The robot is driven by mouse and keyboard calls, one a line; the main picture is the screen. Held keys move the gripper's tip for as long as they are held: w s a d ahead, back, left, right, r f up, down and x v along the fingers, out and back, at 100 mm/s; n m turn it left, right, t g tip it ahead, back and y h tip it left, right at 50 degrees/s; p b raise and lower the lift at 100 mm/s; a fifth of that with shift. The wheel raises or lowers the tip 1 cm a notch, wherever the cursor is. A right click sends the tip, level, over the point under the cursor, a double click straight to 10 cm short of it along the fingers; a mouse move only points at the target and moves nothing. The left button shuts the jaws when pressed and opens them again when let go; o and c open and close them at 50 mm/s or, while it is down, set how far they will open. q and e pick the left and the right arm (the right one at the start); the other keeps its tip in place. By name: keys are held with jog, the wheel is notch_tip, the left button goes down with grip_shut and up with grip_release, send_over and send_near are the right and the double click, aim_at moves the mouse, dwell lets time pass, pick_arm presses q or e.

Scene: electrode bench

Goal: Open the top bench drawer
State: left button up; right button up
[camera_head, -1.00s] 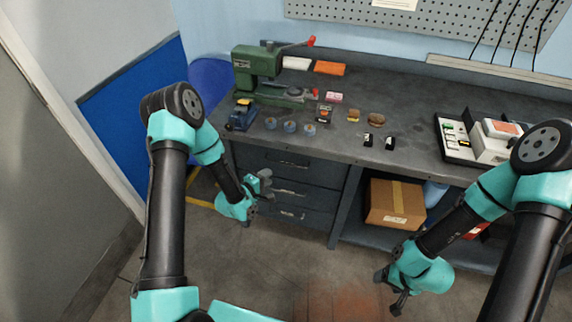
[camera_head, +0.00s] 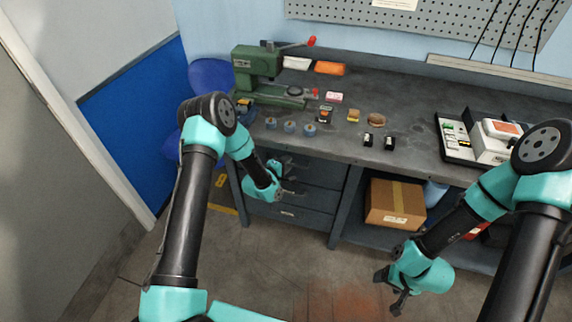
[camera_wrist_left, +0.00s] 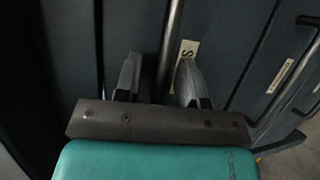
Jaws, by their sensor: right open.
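The top bench drawer (camera_head: 322,172) is closed, under the left part of the workbench. My left gripper (camera_head: 284,170) is in front of it, partly covering its handle in the head view. In the left wrist view, the gripper's two fingers (camera_wrist_left: 158,82) are apart, and a dark bar handle (camera_wrist_left: 170,45) runs into the gap between them. A pale label (camera_wrist_left: 186,52) sits beside that handle. I cannot tell whether the fingers touch the handle. My right gripper (camera_head: 392,290) is open and empty, low over the floor at the right.
Lower drawers (camera_head: 290,213) lie below, and another handle (camera_wrist_left: 295,72) shows in the left wrist view. A cardboard box (camera_head: 395,204) sits on the shelf to the right. A green press (camera_head: 262,72) and small parts stand on the bench top (camera_head: 345,140). The floor in front is clear.

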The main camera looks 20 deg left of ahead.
pick_arm(q)
jog(key=shift+c, duration=0.5)
grip_shut()
jog(key=shift+s, duration=0.15)
